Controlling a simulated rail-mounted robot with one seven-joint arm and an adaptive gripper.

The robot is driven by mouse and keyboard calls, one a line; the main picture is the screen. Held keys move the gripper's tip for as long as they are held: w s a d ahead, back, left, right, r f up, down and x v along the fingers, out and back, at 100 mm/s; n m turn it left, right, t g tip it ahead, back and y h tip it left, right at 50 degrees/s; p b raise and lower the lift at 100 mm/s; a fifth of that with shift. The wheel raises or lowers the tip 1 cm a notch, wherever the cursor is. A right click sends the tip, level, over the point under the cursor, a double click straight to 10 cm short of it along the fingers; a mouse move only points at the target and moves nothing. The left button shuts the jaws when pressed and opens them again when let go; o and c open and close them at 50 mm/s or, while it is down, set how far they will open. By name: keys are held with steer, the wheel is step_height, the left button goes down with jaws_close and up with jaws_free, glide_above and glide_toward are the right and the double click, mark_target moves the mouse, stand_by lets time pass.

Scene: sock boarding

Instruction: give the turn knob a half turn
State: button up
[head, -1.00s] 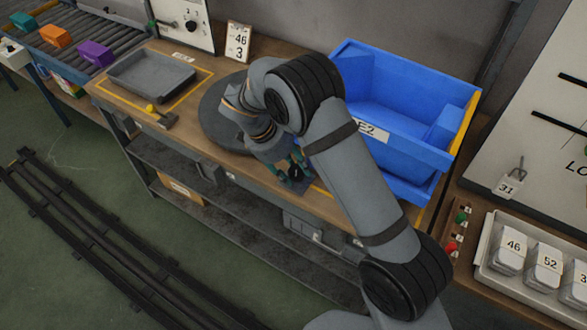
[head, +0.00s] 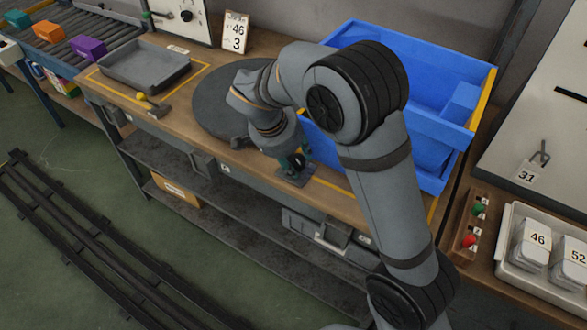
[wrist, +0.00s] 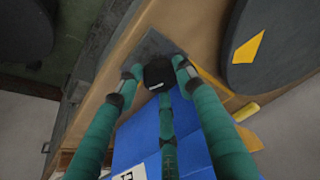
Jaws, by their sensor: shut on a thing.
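The turn knob is a round black knob with a white mark on its top. It sits on a small grey plate (head: 293,178) at the front edge of the wooden bench, and in the head view it is mostly hidden by my fingers. In the wrist view the knob (wrist: 158,70) shows near the top middle, in front of its grey plate. My gripper (head: 297,162) points down at it with green jointed fingers. In the wrist view, my gripper's fingers (wrist: 158,74) stand around the knob, shut on it from several sides.
A dark round turntable (head: 215,103) lies just left of my gripper. A large blue bin (head: 425,160) stands close on the right. A grey tray (head: 108,71) and a small yellow-ended tool (head: 152,105) lie at the bench's left.

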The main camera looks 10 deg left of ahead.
steer(key=n+b, duration=0.1)
steer(key=n+y+b, duration=0.1)
steer(key=n+b, duration=0.1)
steer(key=shift+w+d+r+t, duration=0.1)
steer(key=shift+w+t, duration=0.2)
steer(key=shift+r+n+y+b, duration=0.15)
steer(key=shift+n+y+b, duration=0.5)
steer(key=shift+n, duration=0.85)
steer(key=o, duration=0.9)
steer(key=shift+o, duration=1.3)
steer(key=shift+s, duration=0.15)
